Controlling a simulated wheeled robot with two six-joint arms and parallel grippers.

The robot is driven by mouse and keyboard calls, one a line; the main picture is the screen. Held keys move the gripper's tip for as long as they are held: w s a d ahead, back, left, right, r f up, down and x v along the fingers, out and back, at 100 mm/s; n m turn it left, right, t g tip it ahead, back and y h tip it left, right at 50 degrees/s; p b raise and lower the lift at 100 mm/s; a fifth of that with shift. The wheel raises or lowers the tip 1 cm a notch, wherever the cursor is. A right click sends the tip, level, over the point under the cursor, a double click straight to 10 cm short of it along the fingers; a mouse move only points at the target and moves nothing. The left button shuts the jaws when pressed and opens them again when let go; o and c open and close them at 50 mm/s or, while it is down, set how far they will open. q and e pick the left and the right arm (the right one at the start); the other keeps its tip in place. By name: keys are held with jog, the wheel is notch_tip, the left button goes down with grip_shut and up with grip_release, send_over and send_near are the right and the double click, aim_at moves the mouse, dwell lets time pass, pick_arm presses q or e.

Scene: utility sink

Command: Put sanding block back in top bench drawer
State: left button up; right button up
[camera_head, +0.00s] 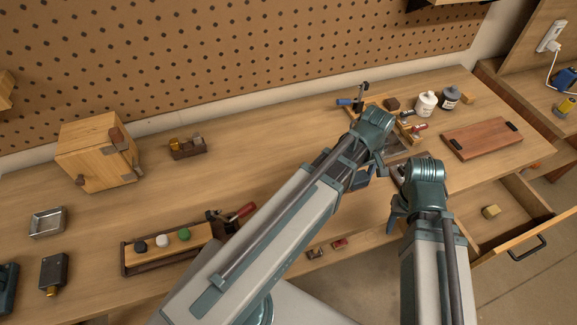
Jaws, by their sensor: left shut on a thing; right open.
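An open bench drawer (470,226) juts out at the right, with a dark bar handle (527,247) on its front.
A reddish board (481,139) with dark handles lies above the drawer. White (425,104) and grey (449,98) bottles stand behind. A wooden box (96,153), a plane (187,147), and a tray (133,263) with colored knobs occupy the left. The middle bench is mostly clear.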

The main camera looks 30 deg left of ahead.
pick_arm(q)
jog(key=w+a, duration=0.1)
jog(key=a, duration=0.4)
jog(key=w+a+f+b, duration=0.1)
jog(key=w+a, duration=0.1)
jog(key=a, duration=0.2)
jog(key=w+a, duration=0.1)
jog(key=a, duration=0.4)
jog(key=shift+w+a+f, duration=0.2)
jog(key=shift+w+a, duration=0.05)
jog(key=shift+a, duration=0.05)
jog(key=f+b, duration=0.1)
jog(key=b, duration=0.1)
jog(key=f+b, duration=0.2)
jog(key=shift+w+a+f, duration=0.1)
jog(key=shift+a+f, duration=0.2)
jog(key=shift+a, duration=0.1)
jog(key=shift+f, duration=0.15)
jog(key=o, duration=1.2)
jog(key=shift+o, duration=0.2)
